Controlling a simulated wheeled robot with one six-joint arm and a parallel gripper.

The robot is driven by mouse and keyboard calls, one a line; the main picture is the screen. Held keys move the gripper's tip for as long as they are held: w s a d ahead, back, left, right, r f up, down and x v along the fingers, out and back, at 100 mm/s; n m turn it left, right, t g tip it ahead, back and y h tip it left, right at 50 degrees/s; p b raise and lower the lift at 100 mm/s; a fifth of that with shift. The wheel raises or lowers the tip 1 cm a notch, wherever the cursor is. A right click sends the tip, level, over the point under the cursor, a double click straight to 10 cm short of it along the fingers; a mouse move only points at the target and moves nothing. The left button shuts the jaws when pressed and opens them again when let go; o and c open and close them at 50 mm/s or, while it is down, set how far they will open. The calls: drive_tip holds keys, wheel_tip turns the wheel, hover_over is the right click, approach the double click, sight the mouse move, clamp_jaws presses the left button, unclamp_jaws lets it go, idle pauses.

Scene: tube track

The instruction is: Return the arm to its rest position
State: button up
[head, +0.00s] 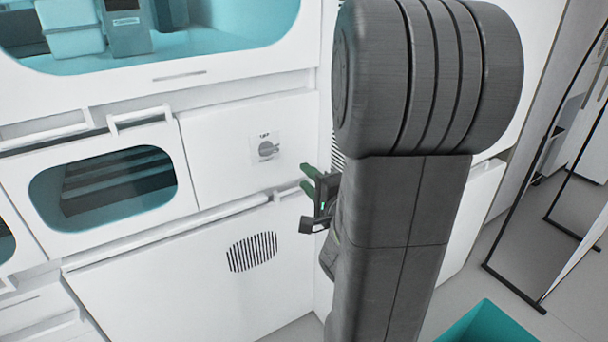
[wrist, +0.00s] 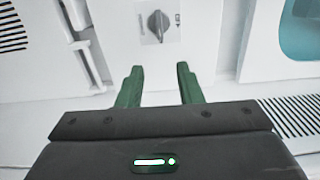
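My gripper (head: 307,180) shows in the head view just left of my large grey arm link, in front of the white machine. Its two green fingers also show in the wrist view (wrist: 158,84). They stand apart with nothing between them, so the gripper is open and empty. Much of my arm behind the large link is hidden in the head view. The fingers point toward the white panel with a rotary knob (wrist: 158,24), which also shows in the head view (head: 267,149). I cannot tell the exact gap between the fingertips and the panel.
The white machine has a window (head: 103,187), a handle (head: 141,118) and a vent (head: 252,252). A teal bin (head: 490,325) stands on the floor at lower right. Black-framed panels (head: 545,230) stand at the right. Grey floor shows between the machine and those panels.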

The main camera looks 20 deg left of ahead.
sight(277, 149)
drive_tip(key=x, duration=1.4)
drive_tip(key=shift+d, duration=0.1)
drive_tip(key=shift+r+n+b, duration=0.25)
drive_tip(key=shift+n+b, duration=0.15)
drive_tip(key=shift+n, duration=0.8)
drive_tip(key=shift+s+r+n, duration=0.1)
drive_tip(key=shift+r+n, duration=0.05)
drive_tip(key=shift+n, duration=0.95)
drive_tip(key=shift+r+n, duration=0.2)
drive_tip(key=shift+n, duration=0.9)
